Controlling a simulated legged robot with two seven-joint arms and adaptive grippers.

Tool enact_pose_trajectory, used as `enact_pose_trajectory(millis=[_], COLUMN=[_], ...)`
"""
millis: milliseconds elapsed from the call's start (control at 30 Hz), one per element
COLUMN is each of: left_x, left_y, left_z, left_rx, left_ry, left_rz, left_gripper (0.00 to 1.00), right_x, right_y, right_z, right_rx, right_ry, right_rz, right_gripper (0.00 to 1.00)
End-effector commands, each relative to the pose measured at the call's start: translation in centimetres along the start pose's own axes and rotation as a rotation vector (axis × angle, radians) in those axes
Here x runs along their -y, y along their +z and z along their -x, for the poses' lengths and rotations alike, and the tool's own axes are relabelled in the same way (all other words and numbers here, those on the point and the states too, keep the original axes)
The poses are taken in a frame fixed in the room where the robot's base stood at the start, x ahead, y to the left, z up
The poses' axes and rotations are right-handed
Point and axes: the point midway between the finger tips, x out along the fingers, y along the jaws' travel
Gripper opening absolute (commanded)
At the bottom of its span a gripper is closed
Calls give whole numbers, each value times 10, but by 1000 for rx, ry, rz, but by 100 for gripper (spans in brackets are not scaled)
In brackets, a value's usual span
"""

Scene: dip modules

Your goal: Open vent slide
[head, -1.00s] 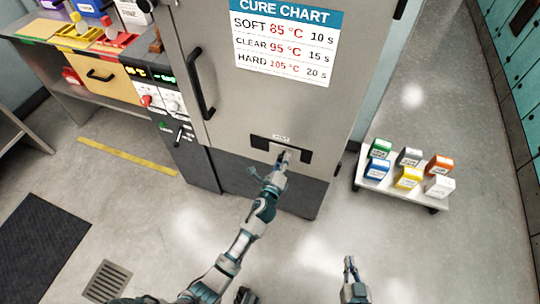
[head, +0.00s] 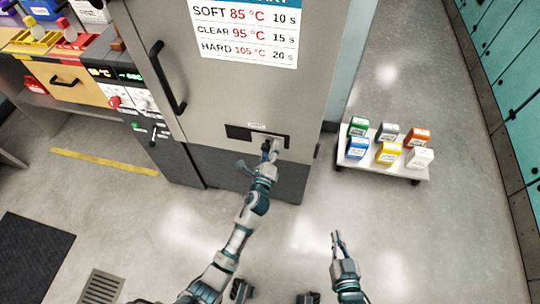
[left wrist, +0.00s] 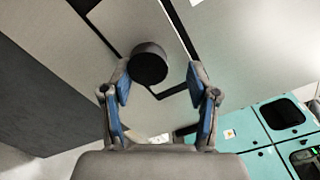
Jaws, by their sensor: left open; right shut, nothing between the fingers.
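The vent slide is a light plate (head: 266,137) in a dark slot (head: 238,132) on the lower front of the grey cabinet. Dark opening shows mostly to the left of the plate, with a thin strip at its right. In the left wrist view a round dark knob (left wrist: 150,63) stands on the plate. My left gripper (head: 269,148) is at the plate; its open fingers (left wrist: 159,82) straddle the knob's near side, the knob closer to the left finger. Contact is unclear. My right gripper (head: 335,238) is shut and empty, low over the floor, away from the cabinet.
The cabinet door has a black handle (head: 167,78) and a cure chart (head: 245,32). A low white cart (head: 385,170) with several coloured boxes stands to the right. A workbench with a control panel (head: 125,100) is at left.

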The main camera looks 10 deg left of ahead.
Motion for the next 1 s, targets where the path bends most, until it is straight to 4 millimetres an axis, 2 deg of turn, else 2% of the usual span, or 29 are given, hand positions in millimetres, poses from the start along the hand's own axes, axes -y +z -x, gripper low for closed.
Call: enact_pose_trajectory(millis=[500,700,1000], left_x=[5,5,4], left_y=[-9,-8,-7], left_z=[99,114,115], left_rx=[-2,-2,-1], left_ry=[2,1,0], left_rz=[-9,-9,-7], left_gripper=[60,60,60], right_x=[-3,-1,-1], right_y=[1,0,0], right_z=[0,0,-1], right_rx=[-1,-1,0], right_ry=[0,0,0], right_rz=[-5,-4,-5], right_gripper=[0,0,0])
